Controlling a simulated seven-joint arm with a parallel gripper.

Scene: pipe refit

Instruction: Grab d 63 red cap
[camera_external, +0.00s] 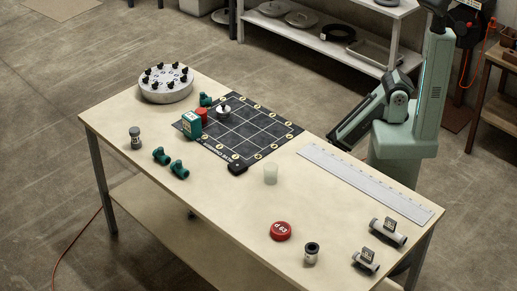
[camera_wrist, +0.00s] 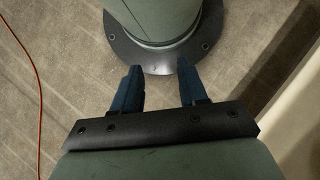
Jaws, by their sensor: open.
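The red cap (camera_external: 281,232), a low round disc with "d 63" on its top, lies flat on the front right part of the table in the external view. It stands clear of its neighbours. My gripper (camera_wrist: 158,82) shows in the wrist view with its two blue fingers apart and nothing between them. It is over the floor by my own base, away from the cap. The cap is not in the wrist view. I cannot make out the fingers in the external view.
A grey fitting with a dark top (camera_external: 311,253) stands right of the cap. A translucent cup (camera_external: 270,174), a ruler (camera_external: 365,184) and two labelled pipe pieces (camera_external: 388,232) lie around. A black gridded mat (camera_external: 243,128) and a round holder (camera_external: 166,84) are farther back. Table space left of the cap is clear.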

